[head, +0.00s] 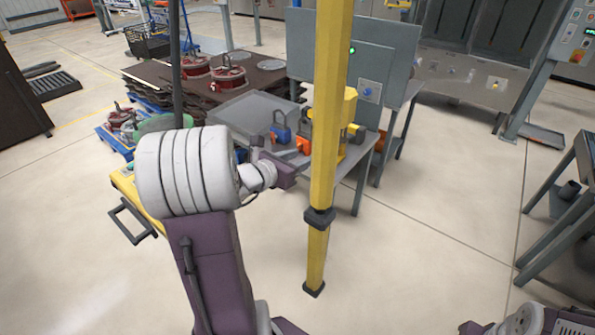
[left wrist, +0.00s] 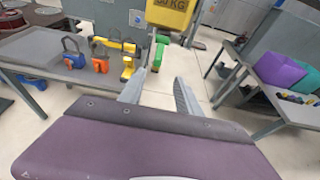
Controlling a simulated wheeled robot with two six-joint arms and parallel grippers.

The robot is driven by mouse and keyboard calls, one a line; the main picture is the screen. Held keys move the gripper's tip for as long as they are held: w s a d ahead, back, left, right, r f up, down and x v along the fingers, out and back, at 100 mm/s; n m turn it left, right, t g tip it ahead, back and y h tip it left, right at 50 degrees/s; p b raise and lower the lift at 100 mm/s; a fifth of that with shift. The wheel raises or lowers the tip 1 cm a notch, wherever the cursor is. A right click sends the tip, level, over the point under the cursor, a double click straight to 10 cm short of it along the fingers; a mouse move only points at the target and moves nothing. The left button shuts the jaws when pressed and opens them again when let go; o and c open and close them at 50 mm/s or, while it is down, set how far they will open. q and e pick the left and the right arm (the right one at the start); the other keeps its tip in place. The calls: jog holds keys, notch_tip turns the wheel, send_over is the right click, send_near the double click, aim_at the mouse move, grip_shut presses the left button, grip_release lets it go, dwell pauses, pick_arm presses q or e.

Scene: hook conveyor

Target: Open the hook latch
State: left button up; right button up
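No hook or latch can be made out clearly in either view. A yellow block with black "KG" lettering (left wrist: 172,13) hangs at the top of the left wrist view, cut off by the edge. It lies beyond and above my left fingertips, apart from them. My left gripper (left wrist: 158,82) has its two grey fingers spread with nothing between them. In the head view my left gripper (head: 297,160) is beside a yellow post (head: 325,130), which hides what is behind it. Part of my right arm shows at the lower right of the head view; its fingers cannot be made out.
A grey table (head: 352,185) holds a blue padlock (head: 281,134), an orange padlock (head: 302,145) and yellow items. A green piece (left wrist: 161,50) shows beyond the left fingers. A table with purple and teal bins (left wrist: 276,68) stands right. The floor between is clear.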

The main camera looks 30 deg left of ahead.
pick_arm(q)
jog(key=b+x, duration=0.2)
jog(key=x, duration=0.9)
jog(key=shift+w+a+f+b, duration=0.2)
jog(key=shift+w+b, duration=0.05)
jog(key=shift+b, duration=0.15)
grip_shut()
